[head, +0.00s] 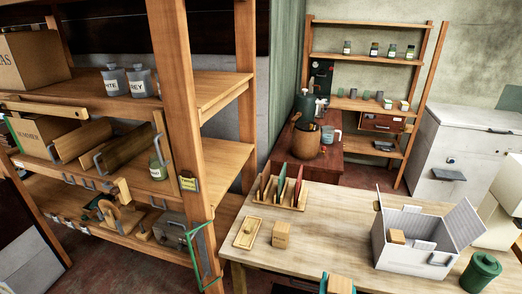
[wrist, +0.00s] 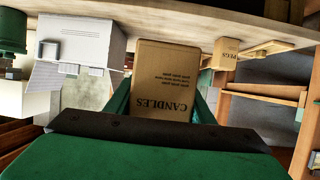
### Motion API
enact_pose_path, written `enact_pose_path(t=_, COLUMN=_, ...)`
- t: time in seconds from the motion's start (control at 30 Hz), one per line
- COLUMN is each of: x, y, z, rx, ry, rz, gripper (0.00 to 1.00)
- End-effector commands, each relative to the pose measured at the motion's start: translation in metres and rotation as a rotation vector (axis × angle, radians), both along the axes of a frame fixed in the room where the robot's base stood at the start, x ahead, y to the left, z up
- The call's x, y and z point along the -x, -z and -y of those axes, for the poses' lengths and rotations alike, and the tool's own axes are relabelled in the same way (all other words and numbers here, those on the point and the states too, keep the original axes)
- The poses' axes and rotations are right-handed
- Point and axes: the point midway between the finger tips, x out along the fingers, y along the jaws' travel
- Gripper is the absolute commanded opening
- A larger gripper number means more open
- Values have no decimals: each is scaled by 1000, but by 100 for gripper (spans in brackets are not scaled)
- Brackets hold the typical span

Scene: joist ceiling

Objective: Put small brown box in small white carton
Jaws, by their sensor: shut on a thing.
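My gripper (head: 338,280) is at the bottom edge of the head view. Its green fingers are shut on a small brown box (wrist: 163,85) lettered CANDLES, which fills the middle of the wrist view. The white carton (head: 402,262) stands on the table with its flaps open, up and to the right of my gripper in the head view. A light brown block (head: 397,236) shows inside its opening. The carton also shows in the upside-down wrist view (wrist: 85,45), left of the held box and apart from it.
The wooden table (head: 335,215) also bears a small box (head: 281,234) lettered PEGS in the wrist view, a wooden board (head: 247,232), an upright rack (head: 280,195) and a green lidded pot (head: 480,272) right of the carton. Tabletop between PEGS box and carton is clear.

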Motion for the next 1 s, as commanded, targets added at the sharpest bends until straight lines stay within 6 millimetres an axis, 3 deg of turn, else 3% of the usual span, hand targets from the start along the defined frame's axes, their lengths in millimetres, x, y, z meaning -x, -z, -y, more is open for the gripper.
enact_pose_path(t=0.47, x=-26, y=83, z=-50, rx=1, ry=-89, rz=-5, gripper=20)
enact_pose_path(t=0.57, x=-29, y=111, z=-69, rx=0, ry=-119, rz=-7, gripper=20)
enact_pose_path(t=0.73, x=-26, y=176, z=-118, rx=-1, ry=-189, rz=-10, gripper=20)
enact_pose_path(t=0.9, x=-8, y=238, z=-165, rx=-1, ry=-254, rz=-8, gripper=20)
enact_pose_path(t=1.0, x=4, y=264, z=-187, rx=0, ry=-284, rz=-5, gripper=20)
